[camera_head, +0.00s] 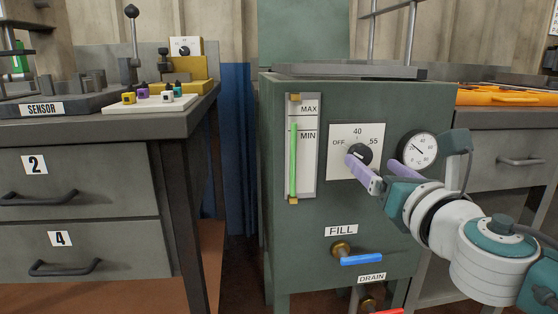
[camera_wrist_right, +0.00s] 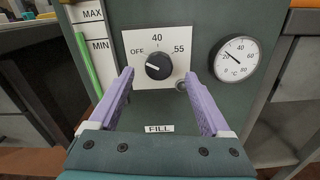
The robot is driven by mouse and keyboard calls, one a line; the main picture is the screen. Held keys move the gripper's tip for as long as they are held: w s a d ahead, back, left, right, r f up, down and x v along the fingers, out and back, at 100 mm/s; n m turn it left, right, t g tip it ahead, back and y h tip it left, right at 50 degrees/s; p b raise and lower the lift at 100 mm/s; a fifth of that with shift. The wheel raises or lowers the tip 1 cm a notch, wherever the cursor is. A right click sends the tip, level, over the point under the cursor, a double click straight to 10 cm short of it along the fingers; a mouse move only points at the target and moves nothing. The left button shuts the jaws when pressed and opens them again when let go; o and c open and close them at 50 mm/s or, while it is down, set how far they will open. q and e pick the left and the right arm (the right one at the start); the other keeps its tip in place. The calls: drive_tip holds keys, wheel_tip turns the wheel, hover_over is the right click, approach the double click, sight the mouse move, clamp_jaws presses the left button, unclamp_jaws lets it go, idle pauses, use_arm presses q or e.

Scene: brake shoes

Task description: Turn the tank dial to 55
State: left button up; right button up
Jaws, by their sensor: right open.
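The tank dial (camera_head: 360,154) is a black round knob on a white plate marked OFF, 40 and 55, on the front of the green tank (camera_head: 280,150). In the right wrist view the dial (camera_wrist_right: 158,66) has its white mark toward the OFF side. My right gripper (camera_head: 370,161) is open in front of the plate. In the right wrist view its two purple fingers (camera_wrist_right: 159,75) stand apart, one to each side of the dial, and no contact shows. My left gripper is not in view.
A round gauge (camera_head: 418,149) sits right of the dial plate. A green level tube (camera_head: 293,160) is on the left. Below are a blue FILL handle (camera_head: 361,259) and a red DRAIN handle (camera_head: 388,312). A drawer bench (camera_head: 80,128) stands at left.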

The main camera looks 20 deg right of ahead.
sight(363, 157)
drive_tip(key=shift+b+x, duration=0.6)
drive_tip(key=shift+x, duration=1.75)
clamp_jaws()
